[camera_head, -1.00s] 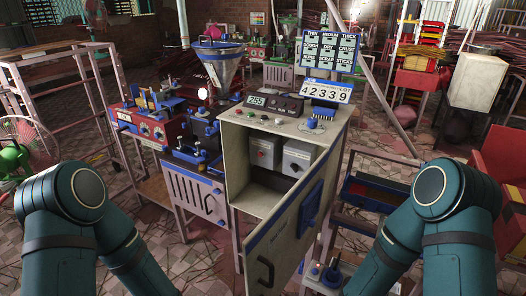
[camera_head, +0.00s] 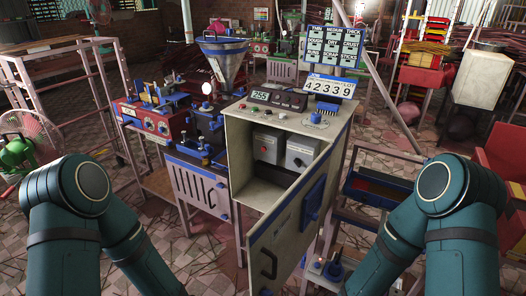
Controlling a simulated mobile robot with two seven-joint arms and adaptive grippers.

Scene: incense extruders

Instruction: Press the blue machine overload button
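The blue machine (camera_head: 194,172), with a metal funnel hopper (camera_head: 222,60) on top, stands left of centre. Beside it is a cream cabinet (camera_head: 238,165) with its blue-edged door (camera_head: 285,235) hanging open towards me. Inside the cabinet are two grey boxes. The left box (camera_head: 268,145) carries a red button, and the right box (camera_head: 301,152) carries a small dark button. I cannot read which box is the overload for the blue machine. My two teal arms come in from the lower left and lower right. Both grippers are outside the picture.
The cabinet's top panel holds a display (camera_head: 260,92), knobs and a number sign (camera_head: 329,87). A red machine (camera_head: 150,122) stands left, and a green fan (camera_head: 25,140) at the far left. A dark blue-edged rack (camera_head: 375,190) stands right of the cabinet. The open door juts into the space before me.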

